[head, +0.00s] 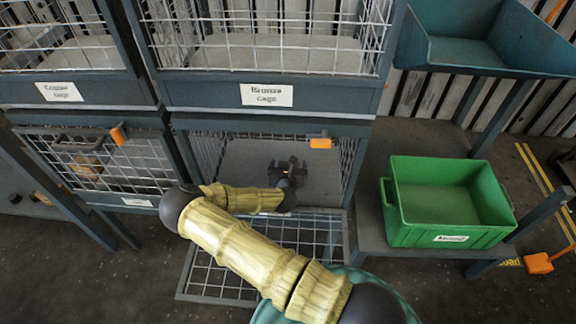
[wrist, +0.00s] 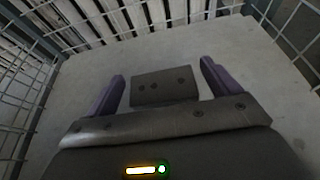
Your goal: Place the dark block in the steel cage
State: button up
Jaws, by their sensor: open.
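A dark block (wrist: 164,86) with small round marks lies on the pale floor of a cage, in the wrist view. My gripper (wrist: 163,70) is open, with its two purple fingers apart on either side of the block and gaps showing beside it. In the head view my gripper (head: 287,164) is inside the open lower middle cage (head: 238,165), below the one labelled Bronze cage; I cannot make out the block apart from the gripper there. No label naming the steel cage is readable.
The open cage's mesh door (head: 215,278) hangs out low in front. A closed mesh cage (head: 100,165) is on the left. Wire cages labelled Copper (head: 60,92) and Bronze (head: 267,95) are above. A green bin (head: 447,205) stands right, below a teal tray (head: 470,40).

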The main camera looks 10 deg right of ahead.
jog(key=shift+s+r+p, duration=0.1)
jog(key=shift+s+p, duration=0.05)
jog(key=shift+p, duration=0.3)
jog(key=p+v, duration=0.1)
jog(key=v, duration=0.2)
jog(key=p+v, duration=0.1)
jog(key=v, duration=0.3)
jog(key=shift+s+r, duration=0.15)
jog(key=shift+r, duration=0.15)
dwell(0.6)
